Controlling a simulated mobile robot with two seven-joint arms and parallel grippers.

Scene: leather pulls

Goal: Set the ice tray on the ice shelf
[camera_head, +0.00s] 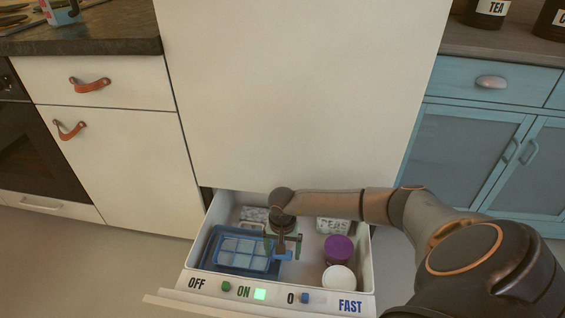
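The ice tray (243,252), blue with pale square cells, lies at the left inside the open freezer drawer. It is over a darker blue rimmed base (216,262), which looks like the ice shelf; whether it rests fully on it I cannot tell. A blue tab (284,257) sticks out at the tray's right side. My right gripper (284,246) points down into the drawer at this tab. Its fingers are small and dark here, so whether they are closed on the tab or apart around it is unclear. My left gripper is out of view.
The white drawer (366,262) also holds a purple-lidded tub (339,247), a white-lidded tub (339,277) and a box marked PEAS (333,226). Its front has switches and a lit green light (260,294). The tall white fridge front (300,90) rises behind.

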